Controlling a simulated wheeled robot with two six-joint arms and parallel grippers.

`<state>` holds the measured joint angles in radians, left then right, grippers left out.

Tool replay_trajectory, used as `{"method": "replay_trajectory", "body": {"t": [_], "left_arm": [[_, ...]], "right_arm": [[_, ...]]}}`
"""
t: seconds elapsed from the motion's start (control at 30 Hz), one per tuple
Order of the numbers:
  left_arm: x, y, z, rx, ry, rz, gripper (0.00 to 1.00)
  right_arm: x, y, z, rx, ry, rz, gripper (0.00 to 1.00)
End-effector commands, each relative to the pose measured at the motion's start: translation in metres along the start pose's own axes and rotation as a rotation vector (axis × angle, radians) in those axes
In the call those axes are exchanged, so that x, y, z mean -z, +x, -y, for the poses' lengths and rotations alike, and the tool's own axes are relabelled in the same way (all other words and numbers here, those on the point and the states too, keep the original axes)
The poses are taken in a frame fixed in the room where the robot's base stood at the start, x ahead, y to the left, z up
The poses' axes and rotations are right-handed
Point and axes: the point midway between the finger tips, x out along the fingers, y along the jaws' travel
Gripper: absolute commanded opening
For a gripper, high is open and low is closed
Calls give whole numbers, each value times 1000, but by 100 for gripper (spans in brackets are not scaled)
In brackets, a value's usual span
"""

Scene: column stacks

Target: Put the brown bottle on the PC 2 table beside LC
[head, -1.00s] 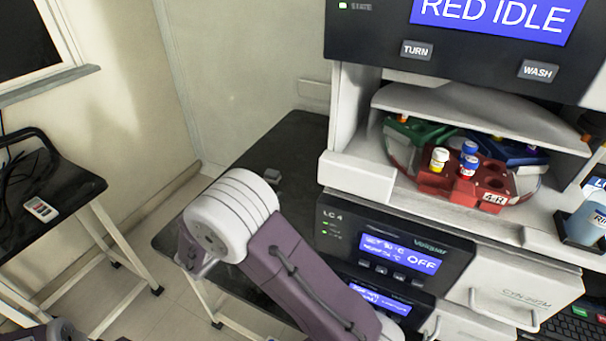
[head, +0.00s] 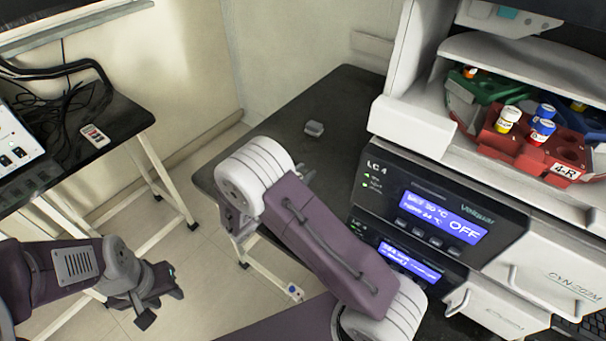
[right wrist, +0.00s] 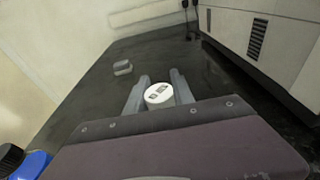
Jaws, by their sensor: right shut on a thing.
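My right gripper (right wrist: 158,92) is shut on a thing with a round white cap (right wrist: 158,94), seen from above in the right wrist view.
A small grey object (head: 314,129) lies on the black table; it also shows in the right wrist view (right wrist: 122,68). A red rack (head: 530,140) with several vials stands inside the machine. Another dark table (head: 120,115) at left holds cables and a small device. The tabletop's back is clear.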

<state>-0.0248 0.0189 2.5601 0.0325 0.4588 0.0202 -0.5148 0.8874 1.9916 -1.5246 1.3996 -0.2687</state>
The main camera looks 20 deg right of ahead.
Motion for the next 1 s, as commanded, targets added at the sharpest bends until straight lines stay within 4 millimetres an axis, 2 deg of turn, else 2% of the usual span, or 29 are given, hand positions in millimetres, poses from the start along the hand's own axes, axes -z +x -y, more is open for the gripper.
{"method": "replay_trajectory", "body": {"t": [0.3, 0.33, 0.4, 0.77, 0.87, 1.0], "left_arm": [[0, 3, 0, 0, 0, 0, 36], [0, 2, 0, 0, 0, 0, 36], [0, 2, 0, 0, 0, 0, 36], [0, -2, 0, 0, 0, 0, 36], [0, -2, 0, 0, 0, 0, 36], [0, -5, 0, 0, 0, 0, 36]], "right_arm": [[3, 1, 0, -1, 2, 1, 0], [2, 0, 0, -1, 2, 0, 35], [2, 0, 0, -1, 2, 0, 51], [-4, -2, -1, -2, 2, 0, 51], [-2, -22, -2, -7, 2, 0, 51], [-2, -60, -2, -9, 2, 0, 51]]}}
